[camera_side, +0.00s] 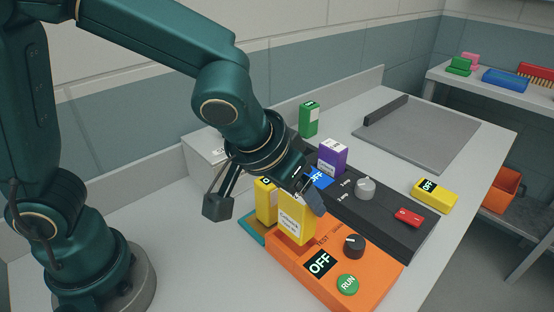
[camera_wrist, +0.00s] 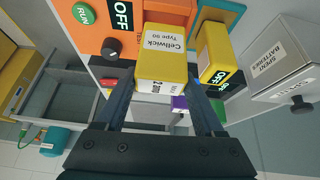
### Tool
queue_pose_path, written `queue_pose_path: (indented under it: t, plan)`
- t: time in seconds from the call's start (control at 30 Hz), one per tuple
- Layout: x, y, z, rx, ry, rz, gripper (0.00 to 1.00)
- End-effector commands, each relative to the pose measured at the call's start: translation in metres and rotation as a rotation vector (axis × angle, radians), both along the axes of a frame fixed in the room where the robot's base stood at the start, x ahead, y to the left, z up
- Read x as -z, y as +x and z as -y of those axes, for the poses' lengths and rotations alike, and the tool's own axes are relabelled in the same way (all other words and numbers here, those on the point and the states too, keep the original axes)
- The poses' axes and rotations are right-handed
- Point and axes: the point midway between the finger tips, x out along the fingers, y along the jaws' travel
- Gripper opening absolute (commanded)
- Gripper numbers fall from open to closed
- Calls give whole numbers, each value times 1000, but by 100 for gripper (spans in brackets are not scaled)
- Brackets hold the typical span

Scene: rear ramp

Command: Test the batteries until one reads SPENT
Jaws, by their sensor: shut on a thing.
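My gripper (camera_wrist: 162,90) is shut on a yellow battery (camera_side: 296,219) with a white Cellwick label, which also shows in the wrist view (camera_wrist: 163,55). This battery is upright at the back left part of the orange tester (camera_side: 376,285); I cannot tell if its lower end is in a slot. The tester's display (camera_side: 320,263) reads OFF. It has a green RUN button (camera_side: 347,285) and a black knob (camera_side: 354,245). A second yellow block (camera_side: 266,200) with a label stands beside it on a teal base (camera_wrist: 232,16).
A grey SPENT BATTERIES box (camera_wrist: 280,68) stands behind my wrist. A dark unit (camera_side: 390,226) with a blue OFF display lies behind the tester. A purple battery (camera_side: 333,156), a green battery (camera_side: 309,118) and a yellow OFF block (camera_side: 433,196) are around it. A grey board (camera_side: 430,135) lies farther back.

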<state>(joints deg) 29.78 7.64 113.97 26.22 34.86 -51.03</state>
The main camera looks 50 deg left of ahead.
Motion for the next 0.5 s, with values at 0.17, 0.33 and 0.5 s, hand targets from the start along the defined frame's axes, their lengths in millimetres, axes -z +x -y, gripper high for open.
queue_pose_path:
  t: [0.17,0.33,0.5]
  plan:
    - [10,0,0,2,1,-1,0]
    - [20,0,0,2,1,-1,0]
    - [29,0,0,1,0,0,0]
